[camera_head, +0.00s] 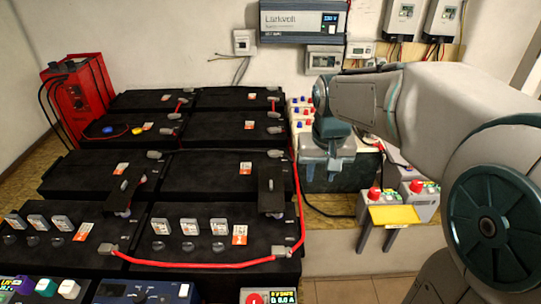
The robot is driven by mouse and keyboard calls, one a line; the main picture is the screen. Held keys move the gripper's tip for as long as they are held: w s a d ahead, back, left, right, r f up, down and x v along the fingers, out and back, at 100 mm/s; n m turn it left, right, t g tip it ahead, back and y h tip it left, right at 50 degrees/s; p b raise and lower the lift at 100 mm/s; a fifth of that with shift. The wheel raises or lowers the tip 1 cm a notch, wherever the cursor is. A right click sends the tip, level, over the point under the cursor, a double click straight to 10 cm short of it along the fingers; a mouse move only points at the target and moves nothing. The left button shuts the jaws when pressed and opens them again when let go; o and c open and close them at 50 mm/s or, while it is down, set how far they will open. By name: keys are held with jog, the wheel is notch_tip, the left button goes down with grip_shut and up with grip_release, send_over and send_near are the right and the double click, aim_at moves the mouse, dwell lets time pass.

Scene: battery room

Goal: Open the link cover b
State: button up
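Two narrow black covers bridge the front and middle rows of black batteries. One cover (124,188) is at the left and the other cover (271,188) is at the right; I see no letter telling which is b. Both seem to lie lowered across the batteries. My gripper (328,172) points down to the right of the right cover, apart from it, in front of a dark box. Its fingertips are small and dim against that box, so its opening is unclear. I see nothing held in it.
Red cable (200,264) runs along the front and right side of the batteries (210,175). A red charger (77,97) stands at the back left. Control boxes (424,200) and a yellow plate (394,216) are at the right. Meters line the front edge.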

jog(key=w+a+f+g, duration=0.1)
jog(key=w+a+f, duration=0.15)
jog(key=w, duration=0.45)
jog(key=w+a+f, duration=0.1)
jog(key=w+a, duration=0.2)
jog(key=w, duration=0.5)
jog(key=p, duration=0.1)
send_near(271, 183)
jog(key=shift+g, duration=0.4)
jog(key=f, duration=0.4)
jog(key=f+p, duration=0.1)
jog(key=f, duration=0.3)
jog(key=shift+w+f, duration=0.25)
grip_shut()
